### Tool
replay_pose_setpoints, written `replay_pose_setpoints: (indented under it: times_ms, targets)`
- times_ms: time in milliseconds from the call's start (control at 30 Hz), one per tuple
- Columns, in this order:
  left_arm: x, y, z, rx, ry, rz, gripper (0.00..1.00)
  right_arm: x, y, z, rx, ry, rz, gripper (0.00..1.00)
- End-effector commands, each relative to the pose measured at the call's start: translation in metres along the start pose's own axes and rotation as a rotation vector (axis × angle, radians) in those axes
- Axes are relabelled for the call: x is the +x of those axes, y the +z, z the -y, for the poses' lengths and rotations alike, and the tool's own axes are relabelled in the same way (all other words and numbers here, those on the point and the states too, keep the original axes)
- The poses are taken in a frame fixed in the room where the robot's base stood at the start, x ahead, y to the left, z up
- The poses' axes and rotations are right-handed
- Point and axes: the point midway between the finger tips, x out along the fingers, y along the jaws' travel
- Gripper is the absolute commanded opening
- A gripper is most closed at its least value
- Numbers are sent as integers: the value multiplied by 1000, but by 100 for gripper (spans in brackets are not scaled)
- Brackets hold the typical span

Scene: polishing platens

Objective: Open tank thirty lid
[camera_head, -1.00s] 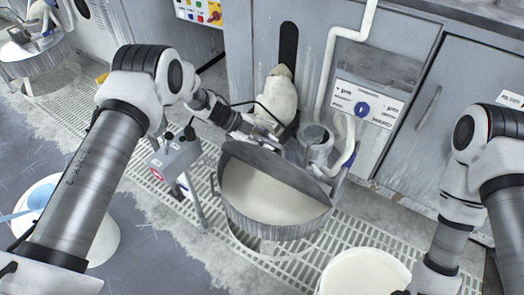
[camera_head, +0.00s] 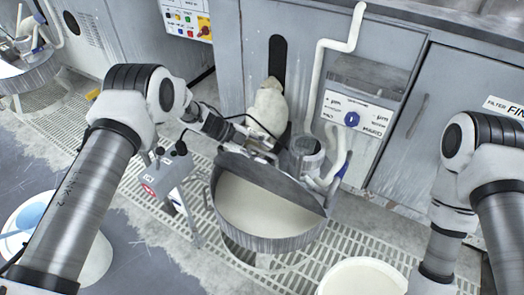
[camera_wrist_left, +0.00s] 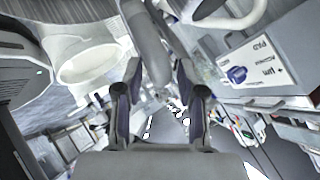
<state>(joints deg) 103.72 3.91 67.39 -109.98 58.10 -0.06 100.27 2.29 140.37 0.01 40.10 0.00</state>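A round grey tank (camera_head: 268,240) with cream-coloured liquid inside stands in the middle of the head view. Its dark grey lid (camera_head: 272,180) is tilted up at the back of the tank, leaving the front of the opening uncovered. My left gripper (camera_head: 258,148) is at the lid's upper back edge, by the hinge side. In the left wrist view its two fingers (camera_wrist_left: 158,75) stand apart, with a grey bar-like part between them. I cannot tell whether they touch it. My right arm is at the right; its gripper is out of the picture.
A pale sack-like object (camera_head: 268,105) and a grey canister (camera_head: 305,155) with a white pipe stand behind the tank. A small grey stand (camera_head: 168,172) is to its left. A white bucket (camera_head: 360,278) is in front right. Grey cabinets (camera_head: 440,140) close off the back.

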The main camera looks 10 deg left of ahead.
Motion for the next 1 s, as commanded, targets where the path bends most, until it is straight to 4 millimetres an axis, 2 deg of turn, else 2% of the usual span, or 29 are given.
replay_pose_setpoints:
  times_ms: [167, 400, 533, 667, 1000]
  targets:
    - [-25, 0, 1, 0, -4, 2, 39, 0, 0, 0, 0, 0, 0, 53]
    - [-87, 0, 2, 0, -5, 1, 39, 0, 0, 0, 0, 0, 0, 53]
    - [-110, 0, 1, 0, -3, 1, 39, 0, 0, 0, 0, 0, 0, 53]
    - [-119, 0, 0, 0, 0, -1, 39, 0, 0, 0, 0, 0, 0, 53]
    - [-119, 0, 0, 0, 0, 0, 39, 0, 0, 0, 0, 0, 0, 53]
